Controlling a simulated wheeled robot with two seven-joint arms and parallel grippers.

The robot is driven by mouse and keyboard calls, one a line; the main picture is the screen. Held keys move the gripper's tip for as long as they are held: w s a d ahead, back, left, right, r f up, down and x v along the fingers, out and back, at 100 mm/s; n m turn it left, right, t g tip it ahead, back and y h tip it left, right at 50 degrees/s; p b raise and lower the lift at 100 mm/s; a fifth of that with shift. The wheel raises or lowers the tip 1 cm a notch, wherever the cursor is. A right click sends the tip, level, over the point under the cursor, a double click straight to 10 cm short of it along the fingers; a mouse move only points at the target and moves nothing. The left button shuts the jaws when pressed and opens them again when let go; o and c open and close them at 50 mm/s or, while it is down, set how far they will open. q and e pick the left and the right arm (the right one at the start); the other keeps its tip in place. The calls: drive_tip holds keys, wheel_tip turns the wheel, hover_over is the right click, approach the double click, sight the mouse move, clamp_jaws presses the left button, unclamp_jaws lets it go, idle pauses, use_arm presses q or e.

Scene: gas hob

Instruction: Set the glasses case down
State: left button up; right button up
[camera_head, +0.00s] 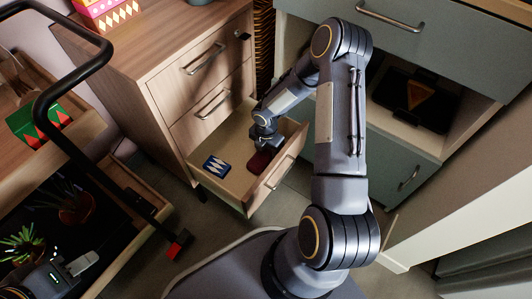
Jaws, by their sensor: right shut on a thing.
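My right gripper (264,146) reaches down into an open wooden drawer (233,163). It is shut on a dark red glasses case (260,162), which is low inside the drawer, near its front right side. The gripper and the wrist partly hide the upper end of the case. I cannot tell whether the case touches the drawer floor. My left gripper (76,267) is at the bottom left, beside the plants, away from the drawer. Its opening is too unclear to judge.
A blue and white patterned box (216,166) lies in the drawer, left of the case. The wooden cabinet (170,60) has closed drawers above. A cart with a black handle (75,75) stands at left, holding a plant (72,203) and a green-red box (38,122).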

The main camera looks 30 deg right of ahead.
drive_tip(key=shift+f, duration=0.1)
drive_tip(key=shift+f, duration=0.15)
drive_tip(key=o, duration=1)
